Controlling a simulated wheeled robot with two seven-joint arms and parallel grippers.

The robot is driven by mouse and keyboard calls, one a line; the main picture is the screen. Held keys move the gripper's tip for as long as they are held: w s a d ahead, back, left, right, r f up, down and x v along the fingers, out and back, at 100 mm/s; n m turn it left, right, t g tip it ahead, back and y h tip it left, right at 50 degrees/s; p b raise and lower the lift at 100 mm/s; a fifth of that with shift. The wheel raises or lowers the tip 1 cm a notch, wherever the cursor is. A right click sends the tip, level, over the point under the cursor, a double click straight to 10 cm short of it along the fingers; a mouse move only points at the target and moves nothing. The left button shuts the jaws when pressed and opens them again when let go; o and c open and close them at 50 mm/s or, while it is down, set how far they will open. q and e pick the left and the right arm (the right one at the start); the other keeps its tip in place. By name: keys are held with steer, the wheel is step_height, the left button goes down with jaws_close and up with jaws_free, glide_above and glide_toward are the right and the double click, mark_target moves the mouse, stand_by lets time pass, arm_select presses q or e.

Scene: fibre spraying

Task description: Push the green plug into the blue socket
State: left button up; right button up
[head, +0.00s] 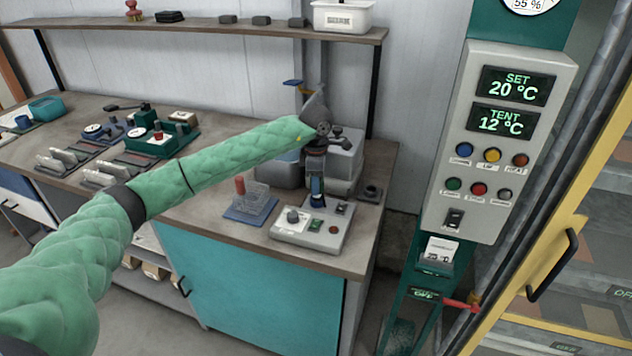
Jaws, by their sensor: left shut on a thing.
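My left gripper (316,172) is at the end of the green-sleeved arm, pointing down over the back of a pale grey device on the bench. It is shut on a slim upright blue-green piece (317,187), largely covered by the fingers. I cannot tell for sure whether this is the green plug. A dark blue part (317,201) sits just below it on the device and may be the blue socket. I cannot tell whether the two touch. My right gripper is not in view.
The pale device (308,236) has a knob and green and red buttons. A wire rack on a blue base (250,209) stands to its left. A grey container (343,155) is close behind the gripper. A control panel (490,140) stands to the right.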

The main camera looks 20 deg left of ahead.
arm_select(q)
steer(key=shift+f+b, duration=1.35)
steer(key=shift+f, duration=0.15)
steer(key=o, duration=1.1)
steer(key=shift+r, duration=0.1)
step_height(320, 180, up, 6)
steer(key=shift+r+b, duration=0.15)
steer(key=shift+b, duration=1)
steer(key=shift+r, duration=0.7)
